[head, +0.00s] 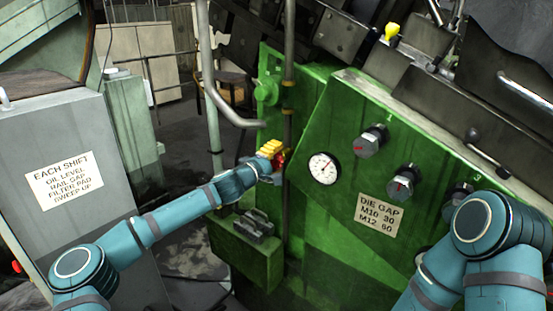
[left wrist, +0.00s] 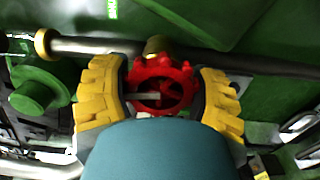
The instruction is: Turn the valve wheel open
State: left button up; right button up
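The valve wheel is small, red and scalloped; it shows in the left wrist view (left wrist: 160,85) on a brass-coloured stem by a grey pipe. In the head view only a bit of red (head: 279,160) shows beside my gripper. My left gripper (head: 271,149) reaches the wheel at the left edge of the green machine. In the left wrist view its yellow fingers (left wrist: 162,92) stand wide apart, one on each side of the wheel, with little or no gap; firm contact cannot be made out. My right arm shows at the lower right, but its gripper is out of view.
The green machine (head: 330,225) carries a round gauge (head: 323,168), several dark knobs and a "DIE GAP" plate (head: 379,215). A vertical pipe (head: 289,60) runs above the wheel. A grey cabinet (head: 70,130) stands at the left. A green ledge (head: 247,252) lies below my left gripper.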

pick_arm(q)
jog(key=o, duration=0.4)
jog(key=shift+c, duration=0.2)
jog(key=v, duration=1.2)
